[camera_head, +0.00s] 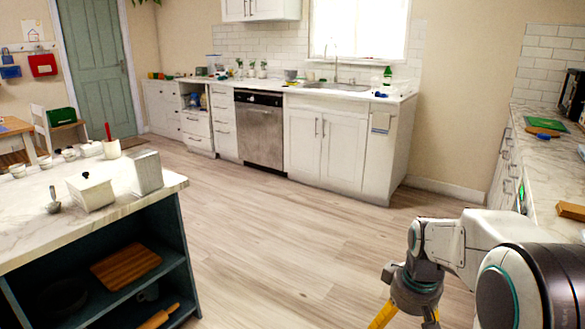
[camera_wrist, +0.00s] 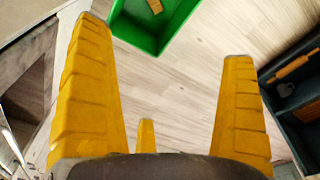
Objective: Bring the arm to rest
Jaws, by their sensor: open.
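My arm reaches in from the lower right in the head view. My gripper (camera_head: 404,318) hangs at its end over open floor, with its yellow fingers cut by the lower edge of the picture. In the wrist view my gripper (camera_wrist: 165,75) shows its yellow fingers wide apart, with nothing between them but the floor further below. It is open and empty and touches nothing that I can see.
A dark island shelf with a marble top (camera_head: 30,222) stands at left. A counter (camera_head: 556,160) runs along the right, close to my arm. A green bin (camera_wrist: 150,38) is on the floor in the wrist view. The middle floor (camera_head: 285,215) is clear.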

